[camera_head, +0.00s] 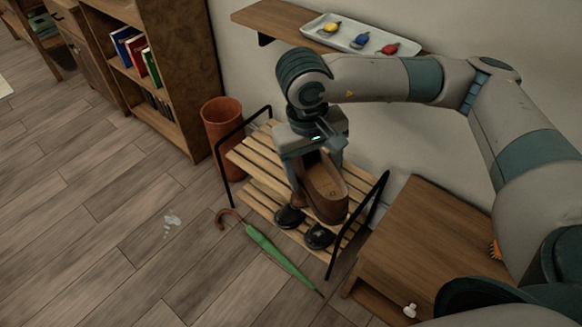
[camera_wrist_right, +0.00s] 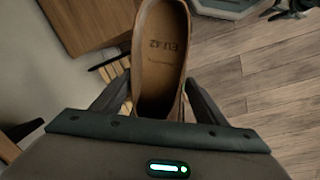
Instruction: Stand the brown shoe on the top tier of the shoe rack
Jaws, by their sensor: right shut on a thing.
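The brown shoe (camera_head: 328,193) is held by my right gripper (camera_head: 316,166), over the right part of the wooden-slatted shoe rack (camera_head: 258,172) with black side frames. In the right wrist view the brown shoe (camera_wrist_right: 160,50) sits between the two fingers, its open top and "EU 42" insole facing the camera. My right gripper (camera_wrist_right: 157,92) is shut on its near end. The shoe's sole is hidden, so I cannot tell whether it touches the top tier. My left gripper is not in view.
Two dark shoes (camera_head: 318,236) sit at the rack's front, apparently on the lower tier. A green umbrella (camera_head: 268,247) lies on the floor before it. A terracotta pot (camera_head: 222,125) stands left, a wooden cabinet (camera_head: 430,240) right. Above is a wall shelf (camera_head: 268,18) with a tray (camera_head: 350,38).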

